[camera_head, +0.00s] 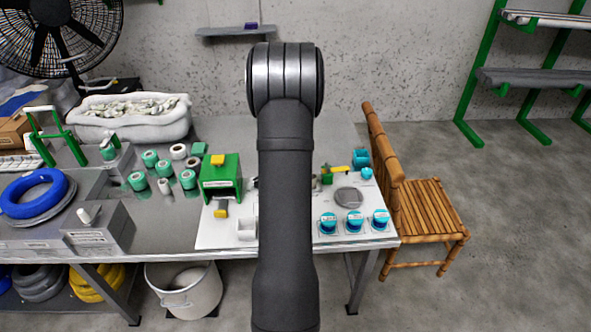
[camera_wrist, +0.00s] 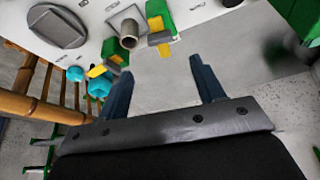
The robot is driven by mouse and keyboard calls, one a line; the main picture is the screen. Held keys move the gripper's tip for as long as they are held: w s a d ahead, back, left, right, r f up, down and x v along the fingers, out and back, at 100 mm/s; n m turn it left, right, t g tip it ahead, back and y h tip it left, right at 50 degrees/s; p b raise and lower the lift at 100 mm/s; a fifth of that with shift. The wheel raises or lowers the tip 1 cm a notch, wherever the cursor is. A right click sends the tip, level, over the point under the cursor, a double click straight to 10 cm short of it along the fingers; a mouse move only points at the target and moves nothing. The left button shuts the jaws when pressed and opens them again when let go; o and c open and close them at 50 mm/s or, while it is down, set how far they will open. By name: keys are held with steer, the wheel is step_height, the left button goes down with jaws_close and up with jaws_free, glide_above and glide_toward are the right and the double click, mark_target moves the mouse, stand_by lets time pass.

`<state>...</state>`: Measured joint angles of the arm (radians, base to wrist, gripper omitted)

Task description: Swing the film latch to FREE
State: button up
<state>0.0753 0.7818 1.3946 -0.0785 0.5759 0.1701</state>
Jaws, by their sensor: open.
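The wrist view shows a green block with a yellow lever (camera_wrist: 158,32) beside a short grey tube (camera_wrist: 129,38). A second yellow lever (camera_wrist: 97,71) lies near a teal part (camera_wrist: 99,86). I cannot tell which of these is the film latch, and no FREE marking is legible. My gripper (camera_wrist: 162,67) is open, with its two dark fingers apart and nothing between them. It hovers over the bench, apart from the levers. In the head view my arm hides the gripper and the middle of the white panel (camera_head: 297,240). A yellow lever (camera_head: 340,168) shows right of the arm.
A green housing (camera_head: 220,182) stands left of my arm. A grey disc (camera_head: 348,198) and blue-teal jars (camera_head: 354,222) are at right. Green rolls (camera_head: 150,158) and a blue cable coil (camera_head: 35,195) lie left. A wooden chair (camera_head: 425,208) stands by the right edge.

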steer(key=x, duration=0.9)
steer(key=shift+w+f, duration=0.1)
steer(key=shift+f, duration=0.3)
steer(key=shift+c, duration=0.2)
steer(key=c, duration=0.9)
